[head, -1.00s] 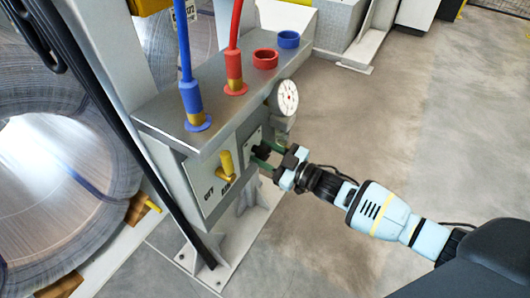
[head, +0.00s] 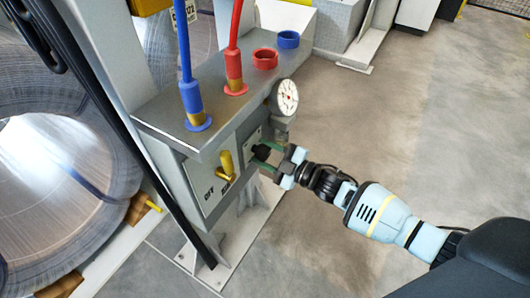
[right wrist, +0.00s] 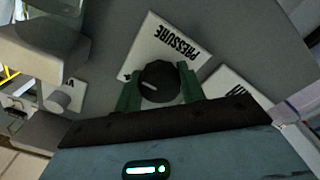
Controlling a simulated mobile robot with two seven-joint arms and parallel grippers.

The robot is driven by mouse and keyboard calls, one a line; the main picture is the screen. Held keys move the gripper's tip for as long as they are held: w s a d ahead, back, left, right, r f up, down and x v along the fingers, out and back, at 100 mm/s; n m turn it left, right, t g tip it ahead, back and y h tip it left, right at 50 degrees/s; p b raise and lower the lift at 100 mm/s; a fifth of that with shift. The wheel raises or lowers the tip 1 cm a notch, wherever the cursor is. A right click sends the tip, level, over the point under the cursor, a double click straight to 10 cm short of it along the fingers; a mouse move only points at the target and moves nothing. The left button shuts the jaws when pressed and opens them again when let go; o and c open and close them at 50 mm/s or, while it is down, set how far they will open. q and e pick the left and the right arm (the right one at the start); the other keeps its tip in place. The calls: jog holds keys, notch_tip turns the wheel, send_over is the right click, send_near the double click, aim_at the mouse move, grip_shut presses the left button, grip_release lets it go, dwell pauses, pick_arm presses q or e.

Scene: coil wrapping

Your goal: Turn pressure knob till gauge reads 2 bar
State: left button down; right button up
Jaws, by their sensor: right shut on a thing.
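The black pressure knob (right wrist: 160,82) sits on the front panel beside a white label reading PRESSURE (right wrist: 170,48). My right gripper (right wrist: 158,92) is shut on it, with a green finger on each side. In the head view the right gripper (head: 265,156) reaches the panel from the right, and the knob (head: 262,151) is partly hidden by the fingers. The round white gauge (head: 285,98) stands at the right end of the box, above the gripper; its reading is too small to tell. My left gripper is out of view.
A yellow lever (head: 226,164) sticks out of the panel left of the knob. Blue (head: 191,100) and red (head: 234,70) hoses plug into the box top, near empty red (head: 265,59) and blue (head: 288,39) rings. Wire coils (head: 50,150) stand left. Floor at right is clear.

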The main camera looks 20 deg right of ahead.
jog(key=o, duration=1)
jog(key=shift+c, duration=0.2)
jog(key=shift+d, duration=0.1)
jog(key=p+v, duration=0.1)
jog(key=v, duration=0.6)
jog(key=shift+s+d, duration=0.2)
jog(key=shift+s, duration=0.15)
